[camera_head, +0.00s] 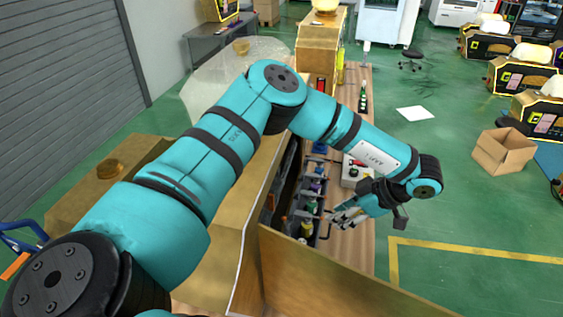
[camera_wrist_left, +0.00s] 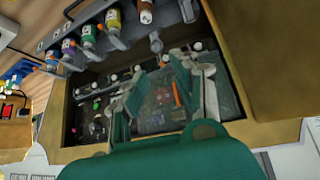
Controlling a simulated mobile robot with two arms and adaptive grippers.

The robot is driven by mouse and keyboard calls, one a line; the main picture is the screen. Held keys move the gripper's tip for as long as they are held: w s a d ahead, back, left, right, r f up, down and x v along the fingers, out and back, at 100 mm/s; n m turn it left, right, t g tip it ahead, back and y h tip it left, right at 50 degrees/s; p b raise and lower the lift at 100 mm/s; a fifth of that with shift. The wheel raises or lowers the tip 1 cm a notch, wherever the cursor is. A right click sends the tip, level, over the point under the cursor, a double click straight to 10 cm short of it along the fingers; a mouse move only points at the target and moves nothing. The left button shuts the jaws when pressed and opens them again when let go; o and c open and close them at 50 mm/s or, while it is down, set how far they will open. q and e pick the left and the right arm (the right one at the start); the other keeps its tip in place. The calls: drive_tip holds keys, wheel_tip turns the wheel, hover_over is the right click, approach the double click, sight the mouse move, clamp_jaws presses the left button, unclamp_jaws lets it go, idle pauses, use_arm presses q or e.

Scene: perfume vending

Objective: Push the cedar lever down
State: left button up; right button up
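The row of bottles with dark holders and levers (camera_head: 311,207) stands inside the open wooden cabinet in the head view. I cannot read any label, so I cannot tell which lever is cedar. My left gripper (camera_head: 350,212) is beside the row, on its right. In the wrist view its fingers (camera_wrist_left: 163,80) are spread and hold nothing. My right gripper is out of view.
A wooden panel (camera_head: 335,280) stands in front of the bottle row. In the wrist view a dark recess with small parts (camera_wrist_left: 98,118) lies below the holders, with a wooden wall (camera_wrist_left: 250,50) at right. A cardboard box (camera_head: 503,153) sits on the open green floor.

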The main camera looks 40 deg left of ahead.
sight(285, 219)
use_arm(q)
drive_tip(key=shift+y, duration=0.7)
drive_tip(key=p+x, duration=0.2)
drive_tip(key=x, duration=0.4)
drive_tip(key=a+r+p+x, duration=0.1)
drive_tip(key=p+x, duration=0.1)
drive_tip(key=x, duration=0.4)
drive_tip(key=p+x, duration=0.2)
drive_tip(key=x, duration=0.4)
drive_tip(key=shift+s+a+r, duration=0.15)
drive_tip(key=shift+a+r, duration=0.2)
drive_tip(key=shift+r, duration=0.05)
drive_tip(key=shift+a+f, duration=0.35)
drive_tip(key=shift+f, duration=0.1)
clamp_jaws()
drive_tip(key=shift+r, duration=0.1)
